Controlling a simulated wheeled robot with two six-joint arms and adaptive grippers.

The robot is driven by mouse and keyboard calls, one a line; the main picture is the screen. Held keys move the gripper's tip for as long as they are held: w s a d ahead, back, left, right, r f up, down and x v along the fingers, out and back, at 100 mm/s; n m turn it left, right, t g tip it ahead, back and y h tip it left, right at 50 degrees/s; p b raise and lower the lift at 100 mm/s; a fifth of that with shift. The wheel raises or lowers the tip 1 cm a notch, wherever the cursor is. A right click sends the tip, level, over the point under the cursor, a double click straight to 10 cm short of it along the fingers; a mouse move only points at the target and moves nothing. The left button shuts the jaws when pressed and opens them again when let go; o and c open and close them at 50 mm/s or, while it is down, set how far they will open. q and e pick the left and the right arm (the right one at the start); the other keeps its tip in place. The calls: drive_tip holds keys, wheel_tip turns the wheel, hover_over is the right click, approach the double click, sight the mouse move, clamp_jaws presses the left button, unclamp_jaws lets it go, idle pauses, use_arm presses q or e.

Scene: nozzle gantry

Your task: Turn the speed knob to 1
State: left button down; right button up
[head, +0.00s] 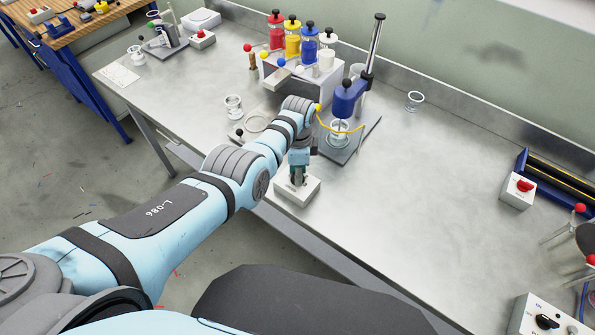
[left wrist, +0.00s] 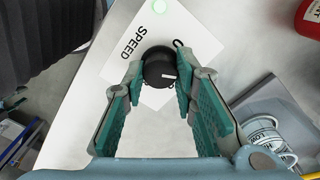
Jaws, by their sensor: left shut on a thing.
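The speed knob (left wrist: 158,64) is round and black with a short white mark near its lower right side. It sits on a white panel lettered SPEED (left wrist: 140,42), with a 0 partly visible beside the knob; no 1 is readable. My left gripper (left wrist: 159,80) is shut on the knob, one finger on each side. In the head view my left gripper (head: 297,178) points down onto the small white control box (head: 311,187) near the table's front edge, and hides the knob there. My right gripper is not in view.
A blue nozzle stand (head: 348,98) with a jar under it stands just behind the box. Red, yellow and blue bottles (head: 292,42) stand on a rack behind. Another switch box (head: 517,190) is to the right. The middle-right tabletop is clear.

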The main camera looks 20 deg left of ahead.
use_arm(q)
drive_tip(key=shift+w+r, duration=0.1)
drive_tip(key=c, duration=1.3)
unclamp_jaws()
wheel_tip(320, 180, up, 12)
drive_tip(key=shift+w, duration=0.1)
